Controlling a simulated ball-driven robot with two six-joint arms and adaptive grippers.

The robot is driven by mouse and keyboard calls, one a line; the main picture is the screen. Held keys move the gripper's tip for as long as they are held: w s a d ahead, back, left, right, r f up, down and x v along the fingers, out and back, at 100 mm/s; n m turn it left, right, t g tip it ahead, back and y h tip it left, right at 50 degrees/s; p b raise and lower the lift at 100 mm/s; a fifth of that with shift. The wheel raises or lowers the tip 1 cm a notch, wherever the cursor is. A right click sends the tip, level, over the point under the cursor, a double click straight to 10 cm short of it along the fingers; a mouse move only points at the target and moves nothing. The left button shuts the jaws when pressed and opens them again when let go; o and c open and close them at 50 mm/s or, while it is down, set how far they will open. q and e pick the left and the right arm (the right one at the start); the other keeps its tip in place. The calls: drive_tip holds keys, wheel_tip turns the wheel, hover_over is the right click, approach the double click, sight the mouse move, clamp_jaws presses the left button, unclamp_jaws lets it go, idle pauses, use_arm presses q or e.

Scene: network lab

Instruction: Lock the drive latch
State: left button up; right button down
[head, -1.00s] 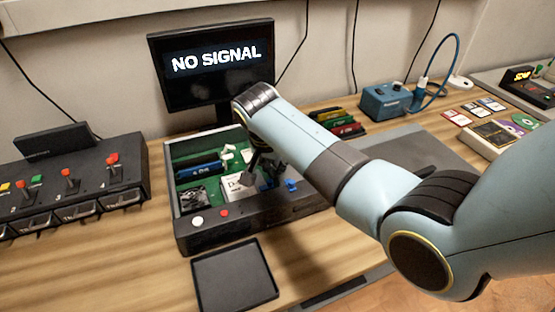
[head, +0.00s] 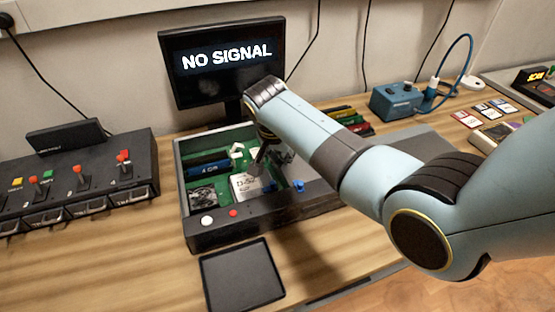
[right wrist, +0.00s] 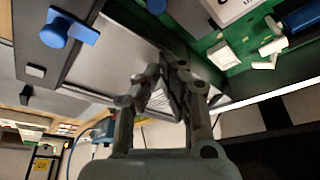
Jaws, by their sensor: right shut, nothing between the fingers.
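The drive latch appears to be the small blue lever (head: 298,185) at the right inside front of the open computer case (head: 215,238). In the right wrist view a blue lever (right wrist: 70,28) with a round knob sits at upper left. A white labelled drive (head: 247,187) lies in the case, left of the lever. My right gripper (head: 257,168) is over the case, above the drive and left of the lever. In the right wrist view its fingers (right wrist: 163,78) are together and empty, apart from the lever. My left gripper is out of view.
A monitor (head: 222,62) reading NO SIGNAL stands behind the case. A black tray (head: 242,277) lies in front. A switch box (head: 80,180) stands at left. A blue device (head: 397,101) and several cards stand at back right. Bare table lies between switch box and case.

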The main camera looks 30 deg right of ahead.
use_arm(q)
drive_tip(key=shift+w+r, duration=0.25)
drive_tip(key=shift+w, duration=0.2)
use_arm(e)
drive_tip(key=v, duration=0.9)
drive_tip(key=shift+r, duration=0.45)
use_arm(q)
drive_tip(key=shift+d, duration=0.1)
use_arm(e)
drive_tip(key=shift+w, duration=0.1)
